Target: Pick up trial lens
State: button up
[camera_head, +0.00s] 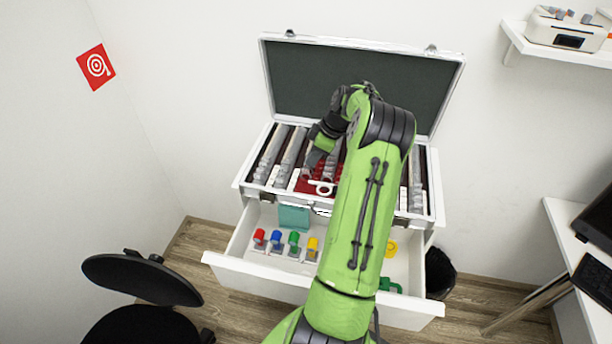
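An open silver trial lens case (241,180) stands on a white cabinet, its dark-lined lid (300,85) raised against the wall. Rows of grey lenses (290,153) fill slots on its left, and more show at the right. A small white ring-shaped piece with a handle (312,183), perhaps a trial lens, is near the red middle section. My gripper (311,164) points down over the middle-left of the case, just above and left of this ring. Its fingertips are small and partly hidden, so their opening and any hold on a lens are unclear. My green arm hides the right-middle of the case.
The drawer (232,267) below is pulled out, holding red, blue, green and yellow pieces (276,239). A black chair (140,278) stands lower left, a bin (439,273) right of the drawer. A desk (566,222) and wall shelf (545,47) are at right.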

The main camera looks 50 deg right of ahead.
aim_at(307, 168)
jog(key=x, duration=0.5)
jog(key=shift+d+f, duration=0.1)
jog(key=shift+f, duration=0.05)
grip_shut()
